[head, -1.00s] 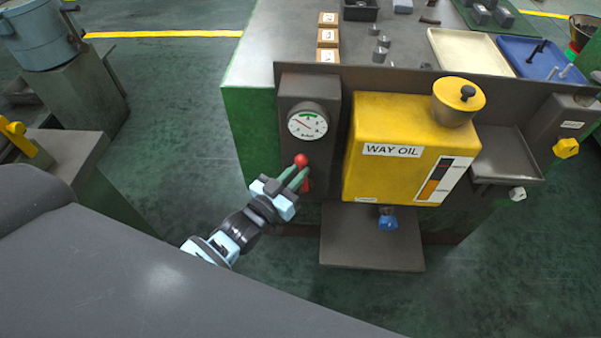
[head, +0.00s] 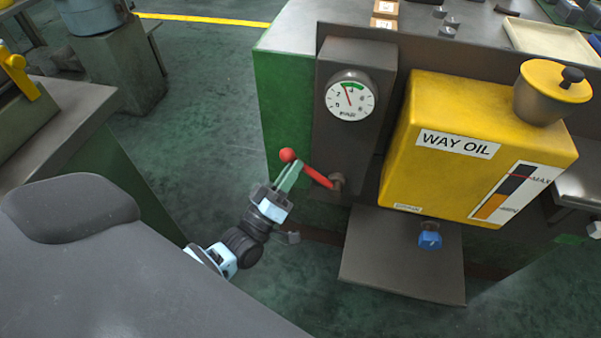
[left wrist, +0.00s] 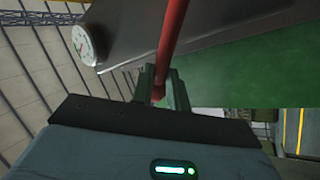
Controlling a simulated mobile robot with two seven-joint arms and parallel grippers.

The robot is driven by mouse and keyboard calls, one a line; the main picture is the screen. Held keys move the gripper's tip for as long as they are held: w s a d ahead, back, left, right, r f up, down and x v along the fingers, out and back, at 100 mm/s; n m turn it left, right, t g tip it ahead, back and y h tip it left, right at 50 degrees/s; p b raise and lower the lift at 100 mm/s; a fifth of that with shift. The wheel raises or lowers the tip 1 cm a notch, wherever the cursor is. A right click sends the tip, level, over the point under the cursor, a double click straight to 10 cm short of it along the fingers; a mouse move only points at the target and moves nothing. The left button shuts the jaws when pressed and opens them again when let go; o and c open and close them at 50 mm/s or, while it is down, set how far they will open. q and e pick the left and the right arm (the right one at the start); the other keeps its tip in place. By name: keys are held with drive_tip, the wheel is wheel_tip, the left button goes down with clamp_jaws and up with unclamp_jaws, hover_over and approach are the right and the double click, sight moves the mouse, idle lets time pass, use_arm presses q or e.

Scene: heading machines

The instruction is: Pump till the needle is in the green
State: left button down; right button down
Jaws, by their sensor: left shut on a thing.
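The pressure gauge (head: 350,95) is a white dial with a green band at its top, on a dark upright panel. Its needle points up and slightly left, close to the left end of the green band; I cannot tell if it is inside it. The gauge also shows in the left wrist view (left wrist: 82,46). The red pump lever (head: 317,177) sticks out leftward from a pivot low on the panel and ends in a red ball. My left gripper (head: 288,174) is shut on the lever near the ball. In the left wrist view the red rod (left wrist: 173,45) runs between its fingers.
A yellow WAY OIL tank (head: 455,150) stands right of the gauge, with a blue knob (head: 430,240) under it above a dark lower shelf (head: 400,268). A grey bench (head: 70,115) is at the left. Open green floor lies left of the machine.

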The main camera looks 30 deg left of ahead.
use_arm(q)
drive_tip(key=shift+a+f+n+t+y+b, duration=0.3)
drive_tip(key=shift+f+n+y+b, duration=0.35)
drive_tip(key=shift+n, duration=0.35)
drive_tip(key=shift+s, duration=0.1)
drive_tip(key=c, duration=1.4)
unclamp_jaws()
drive_tip(key=shift+o, duration=0.2)
drive_tip(key=v, duration=0.7)
drive_tip(key=shift+s+b, duration=0.35)
drive_tip(key=shift+b, duration=0.1)
drive_tip(key=shift+f, duration=0.15)
